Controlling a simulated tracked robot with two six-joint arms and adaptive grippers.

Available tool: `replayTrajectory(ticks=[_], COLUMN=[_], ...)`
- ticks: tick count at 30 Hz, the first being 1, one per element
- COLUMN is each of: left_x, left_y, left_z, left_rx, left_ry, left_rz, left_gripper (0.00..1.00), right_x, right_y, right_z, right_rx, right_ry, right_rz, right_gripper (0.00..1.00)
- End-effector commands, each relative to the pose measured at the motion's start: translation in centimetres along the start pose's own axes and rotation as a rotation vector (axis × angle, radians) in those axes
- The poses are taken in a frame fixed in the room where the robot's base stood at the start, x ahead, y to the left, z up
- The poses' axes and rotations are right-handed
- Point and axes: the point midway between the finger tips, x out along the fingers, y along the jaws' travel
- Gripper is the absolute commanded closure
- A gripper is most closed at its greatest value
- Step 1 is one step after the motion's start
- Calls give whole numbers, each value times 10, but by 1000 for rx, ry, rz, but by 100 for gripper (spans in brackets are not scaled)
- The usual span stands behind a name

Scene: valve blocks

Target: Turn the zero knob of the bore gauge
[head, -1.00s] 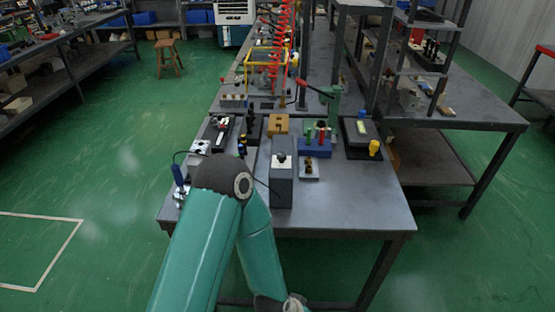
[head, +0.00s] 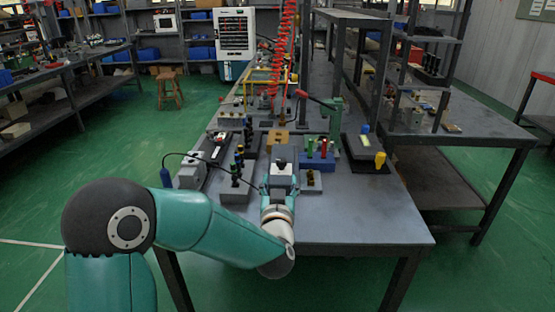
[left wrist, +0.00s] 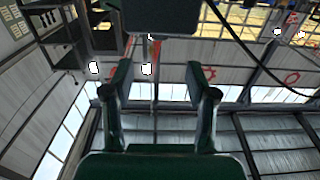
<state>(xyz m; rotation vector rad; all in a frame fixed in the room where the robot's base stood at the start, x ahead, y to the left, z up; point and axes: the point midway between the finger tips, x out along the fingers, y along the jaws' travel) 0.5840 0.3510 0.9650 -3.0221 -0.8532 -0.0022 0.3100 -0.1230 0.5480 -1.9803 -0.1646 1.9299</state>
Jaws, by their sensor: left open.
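I cannot clearly make out the bore gauge or its zero knob. A grey block (head: 281,167) with a small dark and white part on its top stands near the front of the bench, partly hidden by my left gripper (head: 279,187). The gripper is at its near side; contact cannot be told. In the left wrist view my left gripper (left wrist: 159,82) is open, with nothing between its fingers. A dark block (left wrist: 160,18) shows beyond the fingertips at the top of that view. My right gripper is not in view.
On the bench (head: 365,215), a grey box (head: 190,173) with a black cable and a blue handle (head: 166,176) are at left. Dark posts on a block (head: 235,188) stand left of my gripper. A blue rack (head: 318,160) and yellow knob (head: 380,160) are at right. The front right is clear.

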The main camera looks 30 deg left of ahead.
Motion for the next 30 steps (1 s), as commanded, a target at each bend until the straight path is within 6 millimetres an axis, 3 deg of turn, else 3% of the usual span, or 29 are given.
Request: replayTrajectory(ticks=[9,15,21,29,30], left_x=[70,98,109,110,110], left_y=[-1,-1,-1,-2,-2], left_z=[0,0,1,1,1], left_rx=[0,0,-1,-1,-1], left_ry=[-2,-1,-2,-2,-2], left_rz=[-3,-1,-1,-1,-1], left_gripper=[43,43,43,43,48], right_x=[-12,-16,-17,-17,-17], right_y=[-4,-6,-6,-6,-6], right_z=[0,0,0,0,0], right_rx=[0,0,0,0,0], right_ry=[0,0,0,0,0], right_rz=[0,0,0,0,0], right_gripper=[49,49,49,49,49])
